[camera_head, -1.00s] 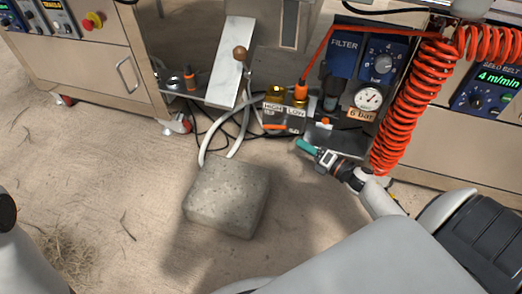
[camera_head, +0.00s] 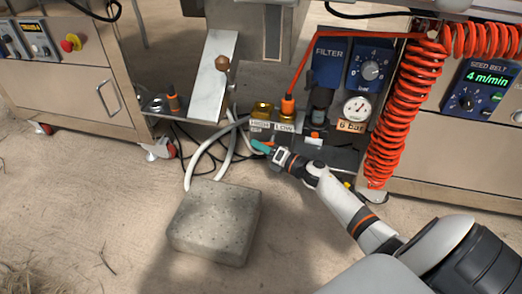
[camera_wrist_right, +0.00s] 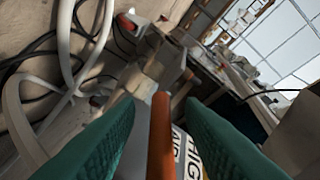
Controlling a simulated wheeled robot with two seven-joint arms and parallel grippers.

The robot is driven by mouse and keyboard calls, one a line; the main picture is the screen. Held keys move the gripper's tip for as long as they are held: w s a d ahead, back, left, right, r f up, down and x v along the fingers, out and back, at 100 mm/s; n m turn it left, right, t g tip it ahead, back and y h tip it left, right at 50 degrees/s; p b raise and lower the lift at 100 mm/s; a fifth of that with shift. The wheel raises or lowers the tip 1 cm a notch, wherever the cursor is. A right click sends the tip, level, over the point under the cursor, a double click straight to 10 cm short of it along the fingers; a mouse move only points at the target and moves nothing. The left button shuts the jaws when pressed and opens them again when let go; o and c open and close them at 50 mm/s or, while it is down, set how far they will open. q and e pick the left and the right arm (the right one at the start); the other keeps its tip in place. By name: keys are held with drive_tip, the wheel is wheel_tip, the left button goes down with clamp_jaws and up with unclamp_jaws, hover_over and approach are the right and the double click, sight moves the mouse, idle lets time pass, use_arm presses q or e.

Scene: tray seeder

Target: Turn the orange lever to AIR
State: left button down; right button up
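The orange lever (camera_wrist_right: 160,137) stands between the two teal fingers of my right gripper (camera_wrist_right: 160,125) in the right wrist view, with a gap on each side. The gripper is open. In the head view, my right gripper (camera_head: 261,147) is just below the brass fittings (camera_head: 274,112) marked HIGH and LOW. It hides most or all of the lever there. My left gripper is not in view.
A concrete block (camera_head: 215,222) stands on the floor, with pale hoses (camera_head: 208,155) behind it. A coiled orange hose (camera_head: 395,120) hangs right of the gauge (camera_head: 357,108) and filter panel (camera_head: 328,62).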

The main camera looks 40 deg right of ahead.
drive_tip(key=shift+w, duration=0.1)
clamp_jaws()
drive_tip(key=t+b, duration=0.2)
drive_tip(key=b, duration=0.3)
drive_tip(key=shift+w+a+m, duration=0.1)
drive_tip(key=shift+m, duration=0.3)
drive_tip(key=shift+r+t+y+b, duration=0.1)
drive_tip(key=shift+t+y+b, duration=0.2)
drive_tip(key=shift+b, duration=0.1)
drive_tip(key=shift+r+m, duration=0.3)
unclamp_jaws()
drive_tip(key=shift+r, duration=0.1)
